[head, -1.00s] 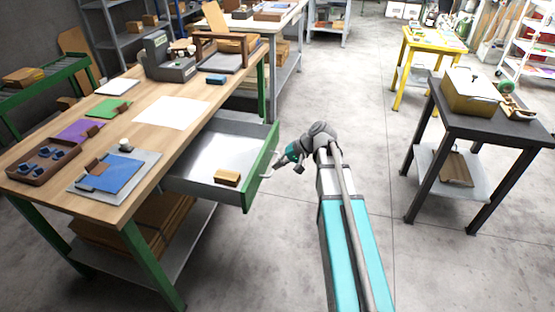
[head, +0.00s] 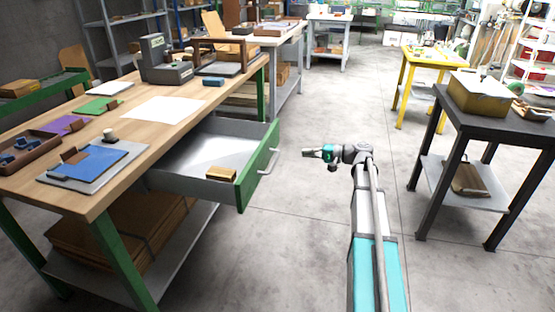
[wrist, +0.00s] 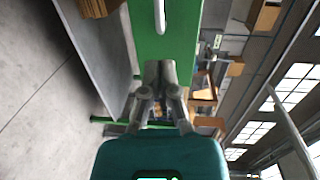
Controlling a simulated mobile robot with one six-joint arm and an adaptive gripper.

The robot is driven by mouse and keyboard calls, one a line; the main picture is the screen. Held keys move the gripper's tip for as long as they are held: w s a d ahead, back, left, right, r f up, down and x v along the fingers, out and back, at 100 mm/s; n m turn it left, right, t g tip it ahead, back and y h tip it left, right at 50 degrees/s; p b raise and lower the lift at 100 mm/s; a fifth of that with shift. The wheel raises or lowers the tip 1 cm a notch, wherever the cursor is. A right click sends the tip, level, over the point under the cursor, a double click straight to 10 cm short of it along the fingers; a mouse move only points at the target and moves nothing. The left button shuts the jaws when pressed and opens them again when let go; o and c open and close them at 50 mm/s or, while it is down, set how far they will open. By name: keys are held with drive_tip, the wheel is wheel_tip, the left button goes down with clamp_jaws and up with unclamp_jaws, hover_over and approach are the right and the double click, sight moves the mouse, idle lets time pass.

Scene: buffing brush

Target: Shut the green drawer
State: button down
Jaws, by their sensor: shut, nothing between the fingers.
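The green drawer (head: 258,166) under the wooden workbench is pulled out, its grey inside showing. A small wooden block (head: 221,173) lies in it near the front. The drawer front carries a pale bar handle (head: 268,161), which also shows at the top of the wrist view (wrist: 160,14). My gripper (head: 306,153) is right of the drawer front, apart from the handle, pointing toward the front. In the wrist view my gripper (wrist: 159,68) is shut and empty, its fingertips together against the background of the green front (wrist: 182,35).
The workbench top (head: 150,143) holds a white sheet, coloured mats and a tray. A dark side table (head: 495,120) with a box stands at right, and a yellow table (head: 434,52) behind. The floor between bench and side table is clear.

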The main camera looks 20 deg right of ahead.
sight(272, 146)
drive_tip(key=d, duration=0.1)
drive_tip(key=d+b, duration=0.1)
drive_tip(key=w+d+f+t+b, duration=0.1)
drive_tip(key=shift+d+y, duration=0.2)
drive_tip(key=shift+y, duration=0.2)
drive_tip(key=shift+w+a, duration=0.1)
drive_tip(key=shift+a, duration=0.05)
drive_tip(key=x, duration=1.3)
drive_tip(key=shift+w+a, duration=0.25)
drive_tip(key=shift+a, duration=0.05)
drive_tip(key=shift+w, duration=0.1)
